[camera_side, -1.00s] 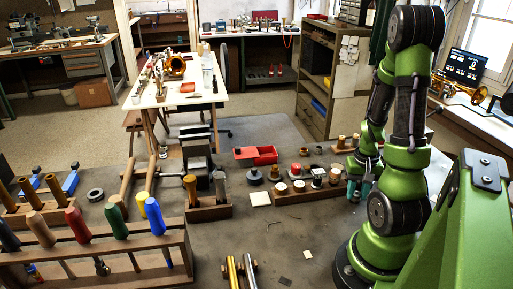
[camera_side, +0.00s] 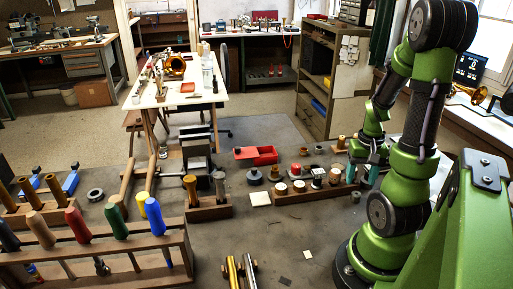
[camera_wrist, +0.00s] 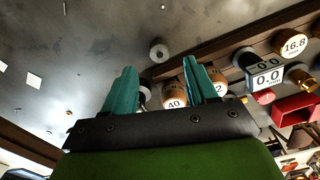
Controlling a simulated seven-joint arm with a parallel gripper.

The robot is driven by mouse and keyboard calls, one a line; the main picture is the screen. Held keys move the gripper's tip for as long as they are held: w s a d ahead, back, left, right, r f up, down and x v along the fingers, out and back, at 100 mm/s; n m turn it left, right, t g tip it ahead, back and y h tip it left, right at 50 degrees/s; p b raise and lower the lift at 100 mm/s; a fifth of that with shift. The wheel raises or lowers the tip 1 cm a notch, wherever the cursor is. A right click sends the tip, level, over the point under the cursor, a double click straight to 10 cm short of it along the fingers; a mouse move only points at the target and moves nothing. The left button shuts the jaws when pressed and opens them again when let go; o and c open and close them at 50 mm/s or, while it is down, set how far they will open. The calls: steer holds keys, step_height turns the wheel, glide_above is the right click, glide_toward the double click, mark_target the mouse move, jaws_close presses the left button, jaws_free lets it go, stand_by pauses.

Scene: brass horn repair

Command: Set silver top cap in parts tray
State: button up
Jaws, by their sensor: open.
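A small silver cylinder that looks like the silver top cap (camera_side: 355,197) stands on the bench, in front of the right end of the wooden block. In the wrist view the cap (camera_wrist: 159,53) shows as a round grey piece with a dark centre, beyond and between the fingertips. My gripper (camera_side: 370,172) has teal fingers, above and a little behind the cap. In the wrist view my gripper (camera_wrist: 160,66) is open with nothing between its fingers. The red parts tray (camera_side: 265,155) lies farther back and left; its red wall also shows in the wrist view (camera_wrist: 296,110).
A wooden block (camera_side: 290,198) with several round pieces stands between the cap and the tray. Tool racks (camera_side: 100,262) fill the front left.

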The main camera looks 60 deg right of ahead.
mark_target(357, 194)
step_height(357, 194, up, 6)
steer(key=w+a+r+n+t, duration=0.2)
steer(key=w+a+r, duration=0.1)
steer(key=w+a, duration=0.3)
steer(key=w+a+r+n+t, duration=0.2)
steer(key=w+a+r, duration=0.2)
steer(key=w+a, duration=0.2)
steer(key=shift+w+a+r+n+t, duration=0.2)
steer(key=shift+w+a+n+t, duration=0.15)
steer(key=shift+a, duration=0.7)
steer(key=a+r+n, duration=0.1)
steer(key=a, duration=0.3)
steer(key=a+r+n+t+y, duration=0.1)
steer(key=a+r, duration=0.1)
steer(key=a, duration=0.2)
steer(key=a+r+n+t+y, duration=0.1)
steer(key=a, duration=0.3)
steer(key=shift+w+a+r+n+t, duration=0.1)
steer(key=shift+a+r+n+t, duration=0.1)
steer(key=shift+a+n+t, duration=0.1)
